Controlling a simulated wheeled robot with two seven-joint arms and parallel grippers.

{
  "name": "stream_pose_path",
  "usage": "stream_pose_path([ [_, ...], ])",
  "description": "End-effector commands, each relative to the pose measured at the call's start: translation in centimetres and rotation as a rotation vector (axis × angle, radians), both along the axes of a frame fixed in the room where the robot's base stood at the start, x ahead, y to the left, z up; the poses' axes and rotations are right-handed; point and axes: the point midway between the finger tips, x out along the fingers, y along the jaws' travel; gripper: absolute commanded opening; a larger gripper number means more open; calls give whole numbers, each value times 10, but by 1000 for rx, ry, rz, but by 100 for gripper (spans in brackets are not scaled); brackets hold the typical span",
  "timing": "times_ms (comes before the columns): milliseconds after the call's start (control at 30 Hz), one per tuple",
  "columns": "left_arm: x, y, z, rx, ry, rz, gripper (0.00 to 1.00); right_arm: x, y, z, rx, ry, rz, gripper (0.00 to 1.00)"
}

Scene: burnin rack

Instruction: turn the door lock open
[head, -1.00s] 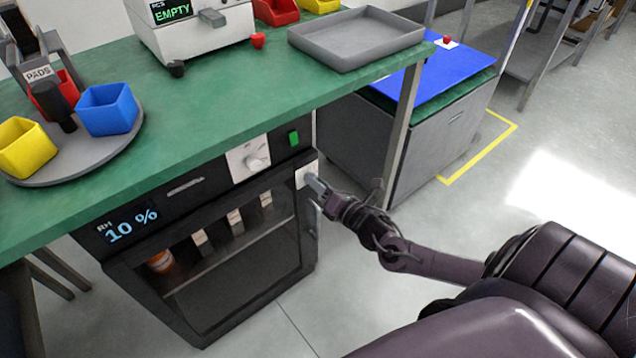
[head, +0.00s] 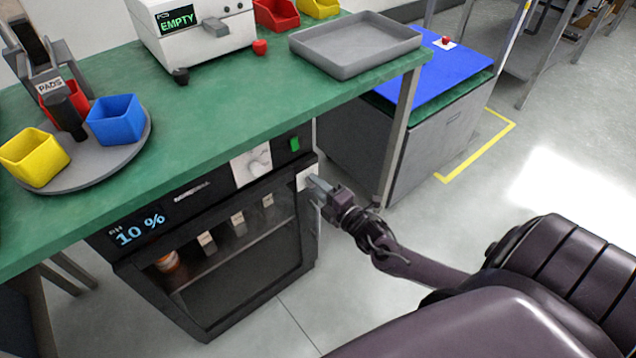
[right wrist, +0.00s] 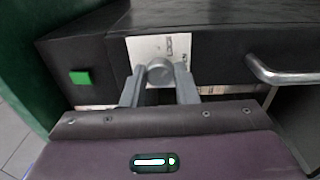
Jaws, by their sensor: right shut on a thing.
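The door lock is a grey round knob (right wrist: 160,72) on a white plate (right wrist: 148,48), at the upper right corner of the dark cabinet's glass door (head: 240,250). The white plate also shows in the head view (head: 305,179). My right gripper (head: 318,184) is at the plate. In the right wrist view its two grey fingers (right wrist: 160,88) stand on either side of the knob, shut on it. The fingers hide part of the knob's sides. The door appears closed. My left gripper is not in view.
A metal door handle (right wrist: 285,75) is right of the lock in the wrist view. The green bench top (head: 230,120) overhangs the cabinet. A bench leg (head: 400,135) stands just right of my gripper. Open floor (head: 480,220) lies to the right.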

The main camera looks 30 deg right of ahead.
Motion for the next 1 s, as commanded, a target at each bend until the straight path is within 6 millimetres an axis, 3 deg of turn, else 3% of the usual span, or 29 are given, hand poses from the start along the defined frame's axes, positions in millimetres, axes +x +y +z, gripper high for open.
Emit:
stream_pose_path([
  [600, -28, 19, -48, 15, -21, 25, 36, 0, 0, 1, 559, 43, -3, 4],
  [1000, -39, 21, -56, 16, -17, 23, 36, 0, 0, -1, 763, 60, -4, 4],
])
